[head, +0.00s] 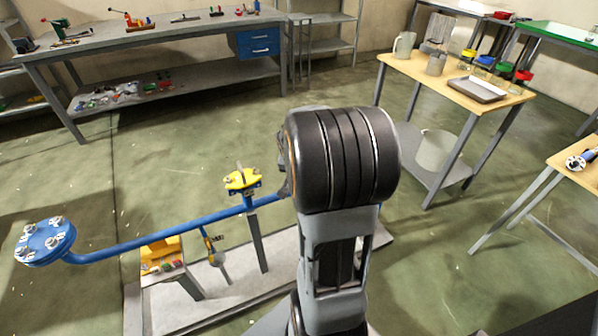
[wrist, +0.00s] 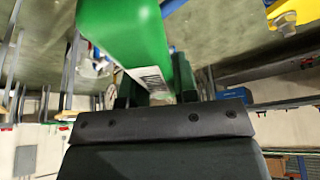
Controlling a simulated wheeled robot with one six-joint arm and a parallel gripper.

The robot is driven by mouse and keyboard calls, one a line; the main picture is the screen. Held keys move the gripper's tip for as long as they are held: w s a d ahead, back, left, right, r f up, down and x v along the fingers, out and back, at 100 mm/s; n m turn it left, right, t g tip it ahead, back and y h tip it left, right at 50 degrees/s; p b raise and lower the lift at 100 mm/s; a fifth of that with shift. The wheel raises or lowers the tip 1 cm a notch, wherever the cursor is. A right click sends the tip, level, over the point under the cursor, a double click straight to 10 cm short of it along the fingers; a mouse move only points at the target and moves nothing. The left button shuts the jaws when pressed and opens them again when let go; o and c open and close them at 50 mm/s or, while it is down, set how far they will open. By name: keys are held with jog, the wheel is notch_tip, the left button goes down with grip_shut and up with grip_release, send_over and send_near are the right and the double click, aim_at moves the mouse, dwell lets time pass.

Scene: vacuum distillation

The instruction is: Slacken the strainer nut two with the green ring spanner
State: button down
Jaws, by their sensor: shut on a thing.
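My gripper (wrist: 156,84) is shut on a thick green bar, the green ring spanner (wrist: 125,32), in the wrist view. The bar runs up out of the picture, so its ring end is not seen. In the head view my own arm hides the gripper and spanner. A yellow flanged part (head: 242,180) with several nuts stands on the blue pipe, just left of my arm; it looks like the strainer. In the wrist view a yellow part (wrist: 298,12) with a bright nut (wrist: 284,22) shows at the top right, apart from the visible spanner. Which nut is number two I cannot tell.
The blue pipe (head: 160,240) runs left to a round blue flange (head: 46,241) with several bolts. A wooden table (head: 455,80) with vessels stands at the back right. Open floor lies behind the pipe.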

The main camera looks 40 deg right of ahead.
jog(key=shift+f+b, duration=1.75)
jog(key=shift+r, duration=0.1)
dwell(0.5)
jog(key=shift+s+d+n+t+y+p, duration=0.35)
jog(key=shift+s+d+n+p, duration=0.8)
jog(key=shift+p, duration=1.1)
jog(key=shift+w+a, duration=0.1)
